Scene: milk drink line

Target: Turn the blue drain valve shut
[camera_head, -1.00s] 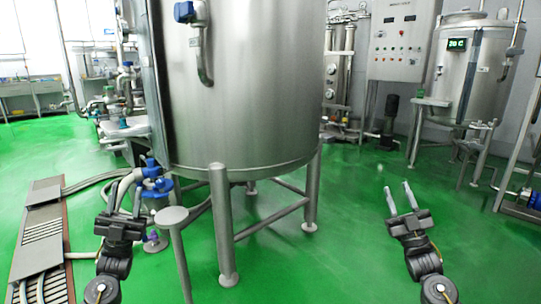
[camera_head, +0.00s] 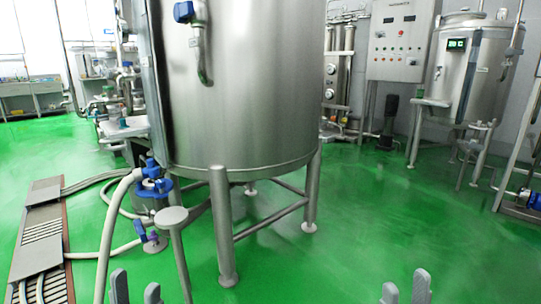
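The blue valve (camera_head: 152,178) sits at the lower left of the big steel tank (camera_head: 245,90), with a pale hose joined to it. A smaller blue-purple fitting (camera_head: 148,237) is below it. I cannot tell from this view which way the valve is turned. My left gripper (camera_head: 136,290) shows only its two fingertips at the bottom edge, apart and empty, below the valve in the picture. My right gripper (camera_head: 405,290) also shows only its fingertips at the bottom edge, apart and empty, far to the right of the valve.
A round-topped grey post (camera_head: 172,217) stands just right of the fittings. Tank legs (camera_head: 221,225) stand beyond it. Pale hoses (camera_head: 112,225) run over a floor drain grate (camera_head: 38,250) at left. Green floor at centre right is clear.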

